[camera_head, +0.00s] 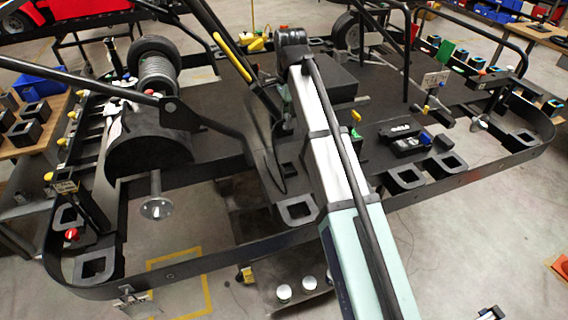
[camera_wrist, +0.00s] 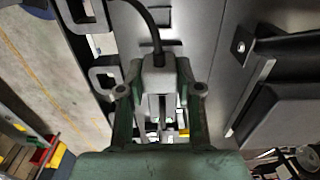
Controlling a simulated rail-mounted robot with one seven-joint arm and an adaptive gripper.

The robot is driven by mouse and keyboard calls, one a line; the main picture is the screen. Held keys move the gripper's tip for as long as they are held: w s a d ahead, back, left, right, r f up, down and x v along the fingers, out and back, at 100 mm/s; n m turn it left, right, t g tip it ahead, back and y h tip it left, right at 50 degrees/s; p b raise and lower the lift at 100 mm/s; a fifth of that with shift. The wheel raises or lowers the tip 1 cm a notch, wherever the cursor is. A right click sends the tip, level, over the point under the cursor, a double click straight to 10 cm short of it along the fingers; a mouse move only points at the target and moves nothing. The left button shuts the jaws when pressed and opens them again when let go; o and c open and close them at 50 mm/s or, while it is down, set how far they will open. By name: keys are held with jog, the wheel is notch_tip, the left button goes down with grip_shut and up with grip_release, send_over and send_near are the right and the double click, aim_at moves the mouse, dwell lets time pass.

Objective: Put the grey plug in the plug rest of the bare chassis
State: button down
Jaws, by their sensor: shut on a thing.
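In the wrist view my gripper (camera_wrist: 160,90) is shut on the grey plug (camera_wrist: 157,76), between its two fingers. A black cable (camera_wrist: 152,28) runs from the plug toward the top of that view. Below the plug is the dark chassis (camera_wrist: 187,45), with a narrow slot-like shape partly hidden by the plug and gripper. In the head view the bare chassis (camera_head: 225,105) fills the middle, and my arm reaches over it. I cannot tell which chassis part is the plug rest.
Black square holders line the chassis's near edge (camera_head: 300,210), (camera_head: 405,178). A black device (camera_head: 404,139) lies on the chassis right of my arm. A black steering tube (camera_head: 75,76) and upright bars rise at the left. A wooden table (camera_head: 38,145) stands at the far left.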

aim_at(289, 131)
notch_tip(289, 131, down, 17)
jog(key=p, duration=0.3)
jog(key=shift+f, duration=0.2)
jog(key=shift+f, duration=0.1)
jog(key=c, duration=0.8)
grip_release()
jog(key=shift+o, duration=0.2)
notch_tip(289, 131, up, 12)
jog(key=shift+r+b, duration=0.15)
jog(key=shift+b, duration=0.9)
